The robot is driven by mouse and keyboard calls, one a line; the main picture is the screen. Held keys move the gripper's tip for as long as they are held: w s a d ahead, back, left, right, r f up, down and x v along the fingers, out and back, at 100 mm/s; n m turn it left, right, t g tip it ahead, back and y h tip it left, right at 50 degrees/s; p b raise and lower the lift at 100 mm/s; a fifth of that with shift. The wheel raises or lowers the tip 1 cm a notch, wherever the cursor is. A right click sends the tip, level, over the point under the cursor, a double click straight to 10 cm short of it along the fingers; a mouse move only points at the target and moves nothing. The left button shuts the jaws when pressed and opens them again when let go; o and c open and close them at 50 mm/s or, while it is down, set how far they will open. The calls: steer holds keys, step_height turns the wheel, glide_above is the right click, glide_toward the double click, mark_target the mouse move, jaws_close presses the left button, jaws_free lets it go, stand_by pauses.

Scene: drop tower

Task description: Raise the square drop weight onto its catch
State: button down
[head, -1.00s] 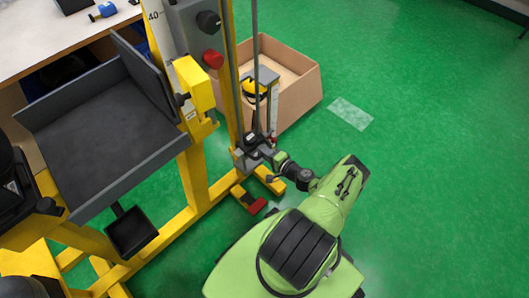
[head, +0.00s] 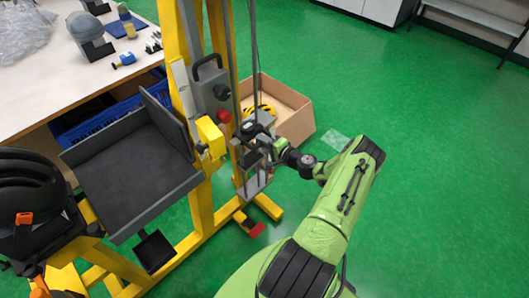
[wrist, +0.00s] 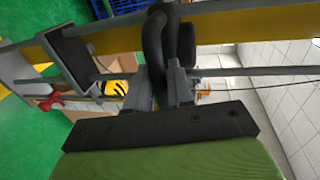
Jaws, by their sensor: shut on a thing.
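The square drop weight (head: 255,180) is a grey block between the tower's guide rods, above the yellow feet. My gripper (head: 258,138) is at its upper part. In the wrist view my gripper (wrist: 168,85) has its two grey fingers closed on a black looped handle (wrist: 154,40). A dark grey plate (wrist: 76,58) shows to the left of the handle there. I cannot clearly make out the catch.
A yellow housing (head: 210,138) and a dark grey tray (head: 125,165) stand left of the rods. A cardboard box (head: 290,115) with a yellow helmet is close behind. A black helmet (head: 35,190) is at far left. Green floor is free on the right.

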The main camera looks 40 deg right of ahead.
step_height(320, 180, up, 26)
steer(key=p, duration=1.2)
steer(key=shift+w+r, duration=0.15)
steer(key=shift+r, duration=0.1)
steer(key=c, duration=1.2)
jaws_free()
steer(key=shift+f, duration=0.1)
steer(key=shift+o, duration=0.2)
steer(key=shift+d, duration=0.1)
steer(key=b+v, duration=0.1)
steer(key=v, duration=1.4)
steer(key=shift+s+f, duration=0.15)
steer(key=shift+s, duration=0.3)
